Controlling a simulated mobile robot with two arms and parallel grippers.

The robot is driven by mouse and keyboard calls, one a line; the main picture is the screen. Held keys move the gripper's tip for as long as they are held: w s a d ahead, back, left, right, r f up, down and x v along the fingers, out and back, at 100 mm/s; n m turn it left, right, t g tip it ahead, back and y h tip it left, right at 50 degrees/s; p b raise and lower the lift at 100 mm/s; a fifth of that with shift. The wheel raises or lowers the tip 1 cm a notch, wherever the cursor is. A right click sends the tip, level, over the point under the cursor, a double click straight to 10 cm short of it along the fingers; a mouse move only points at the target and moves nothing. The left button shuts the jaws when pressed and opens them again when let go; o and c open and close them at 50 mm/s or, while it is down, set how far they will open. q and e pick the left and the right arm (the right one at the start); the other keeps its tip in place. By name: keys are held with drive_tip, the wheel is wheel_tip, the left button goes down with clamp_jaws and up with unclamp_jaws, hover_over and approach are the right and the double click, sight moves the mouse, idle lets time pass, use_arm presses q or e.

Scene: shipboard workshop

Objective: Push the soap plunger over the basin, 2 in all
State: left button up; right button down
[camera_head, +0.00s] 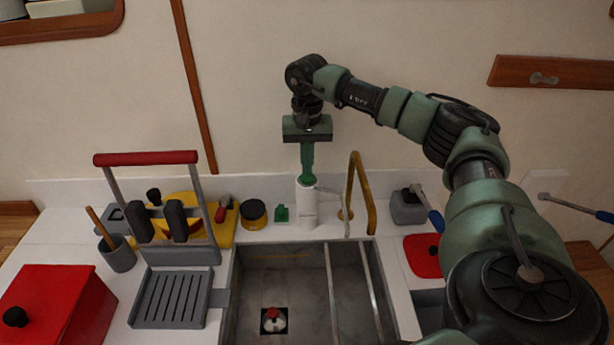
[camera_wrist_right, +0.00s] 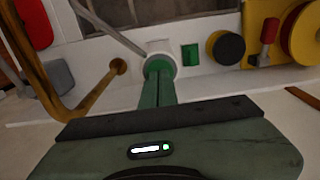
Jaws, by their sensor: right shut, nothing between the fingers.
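The soap dispenser is a white upright cylinder (camera_head: 306,212) behind the basin, with a green plunger top and a thin grey spout (camera_head: 329,190) that points right in the head view. It also shows in the wrist view (camera_wrist_right: 158,46). My right gripper (camera_head: 307,176) is shut and points straight down, with its green fingertips (camera_wrist_right: 160,76) right over the plunger top. They look touching or nearly so; I cannot tell how far the plunger is pressed. The grey basin (camera_head: 300,290) lies in front of the dispenser. My left gripper is not in view.
A brass tap (camera_head: 358,185) stands just right of the dispenser. A green block (camera_head: 282,214) and a dark round tin (camera_head: 253,213) are to its left. A grey rack (camera_head: 172,298), a red box (camera_head: 52,305) and a mug (camera_head: 117,255) are further left. Rails cross the basin.

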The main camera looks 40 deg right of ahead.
drive_tip(key=shift+f, duration=0.15)
drive_tip(key=shift+f+b, duration=0.35)
drive_tip(key=shift+f, duration=0.5)
idle(0.5)
drive_tip(key=shift+r+p, duration=2.65)
drive_tip(key=shift+r, duration=0.95)
drive_tip(key=shift+f, duration=0.1)
